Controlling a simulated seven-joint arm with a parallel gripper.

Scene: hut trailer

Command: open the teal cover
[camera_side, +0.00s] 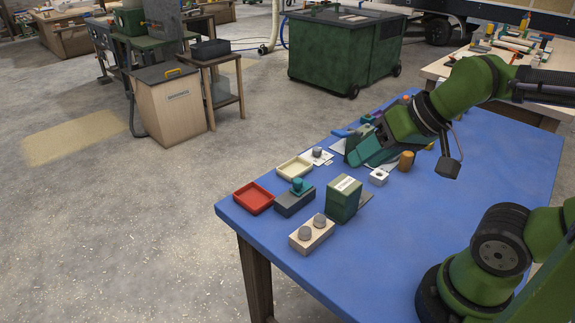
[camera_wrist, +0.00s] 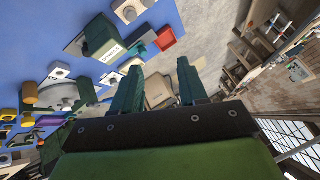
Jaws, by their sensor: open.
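A small dark grey box with a teal top and a round teal knob (camera_side: 297,187) stands on the blue table between the red tray and the green box. I take this teal top to be the cover; it looks closed. In the wrist view the dark box (camera_wrist: 141,49) is small, beyond my left finger. My gripper (camera_side: 354,155) is above the table, behind and to the right of the box, apart from it. In the wrist view its two green fingers (camera_wrist: 158,88) are spread, with nothing held between them.
A green labelled box (camera_side: 343,200) stands close right of the dark box. A red tray (camera_side: 254,198) and a cream tray (camera_side: 294,168) are at its left and behind. A wooden block with two grey knobs (camera_side: 311,233) is in front. The table's front right (camera_side: 440,225) is clear.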

